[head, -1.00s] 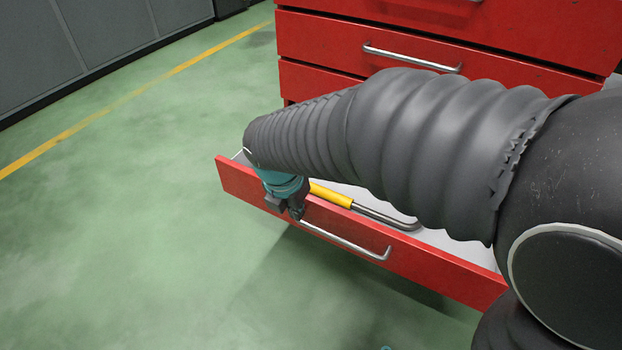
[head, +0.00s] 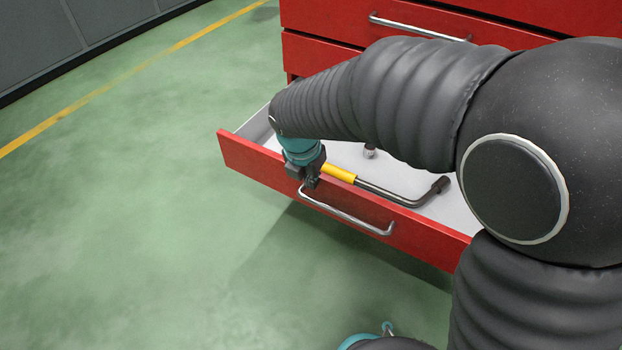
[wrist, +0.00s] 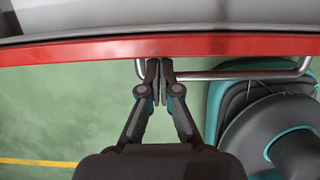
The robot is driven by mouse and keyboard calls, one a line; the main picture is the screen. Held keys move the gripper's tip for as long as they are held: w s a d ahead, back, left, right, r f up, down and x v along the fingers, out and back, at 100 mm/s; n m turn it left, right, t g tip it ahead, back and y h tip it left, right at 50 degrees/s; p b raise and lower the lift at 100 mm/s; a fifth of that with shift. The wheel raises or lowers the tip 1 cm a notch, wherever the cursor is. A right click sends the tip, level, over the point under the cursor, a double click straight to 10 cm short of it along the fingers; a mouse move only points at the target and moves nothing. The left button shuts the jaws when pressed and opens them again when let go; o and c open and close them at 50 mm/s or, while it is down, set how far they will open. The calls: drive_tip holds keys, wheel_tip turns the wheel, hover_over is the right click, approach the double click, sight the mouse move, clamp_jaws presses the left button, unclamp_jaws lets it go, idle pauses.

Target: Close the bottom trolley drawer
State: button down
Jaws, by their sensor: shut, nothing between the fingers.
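The bottom trolley drawer (head: 425,245) is pulled out, its red front facing the open floor. A silver bar handle (head: 345,214) is on that front. My gripper (head: 311,184) is shut and empty, pointing down at the drawer front by the left end of the handle. In the wrist view, the fingertips (wrist: 159,64) are at the red front's edge (wrist: 90,50), beside the left end of the handle (wrist: 235,74). I cannot tell whether they touch. A yellow-handled wrench (head: 375,186) lies in the drawer. My arm hides part of the drawer's inside.
The red trolley's upper drawers (head: 330,62) are above the open one, and the one with a visible handle (head: 420,27) looks shut. Green floor (head: 130,220) is clear at left, with a yellow line (head: 130,90) and grey cabinets (head: 25,45) beyond.

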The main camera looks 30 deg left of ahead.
drive_tip(key=w+d+p, duration=0.1)
drive_tip(key=w+p, duration=1)
drive_tip(key=w, duration=1.2)
drive_tip(key=shift+w+d+p, duration=0.2)
drive_tip(key=shift+d+p, duration=0.2)
drive_tip(key=shift+s, duration=0.1)
